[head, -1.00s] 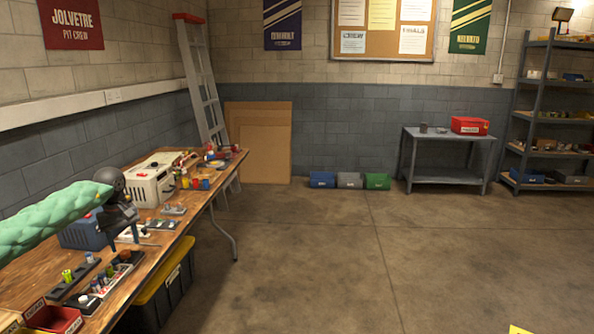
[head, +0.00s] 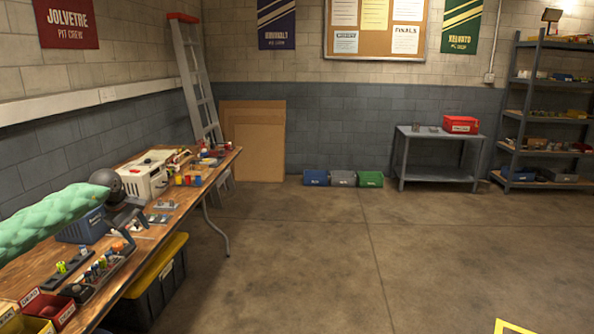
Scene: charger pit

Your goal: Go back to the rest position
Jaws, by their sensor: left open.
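My left gripper (head: 131,226) comes in from the left on my green-sleeved arm. It is open, with nothing seen between its fingers. It shows over the wooden workbench (head: 185,207), between the blue box and the small parts near the bench's right edge. I cannot tell its exact height above the bench top. My right gripper is not in view.
A blue box (head: 83,226), a white charger-like case (head: 146,178) and a black rack (head: 62,270) of small parts crowd the bench. A yellow-lidded bin (head: 158,262) stands under it. The concrete floor to the right is clear, with a yellow marking (head: 505,325).

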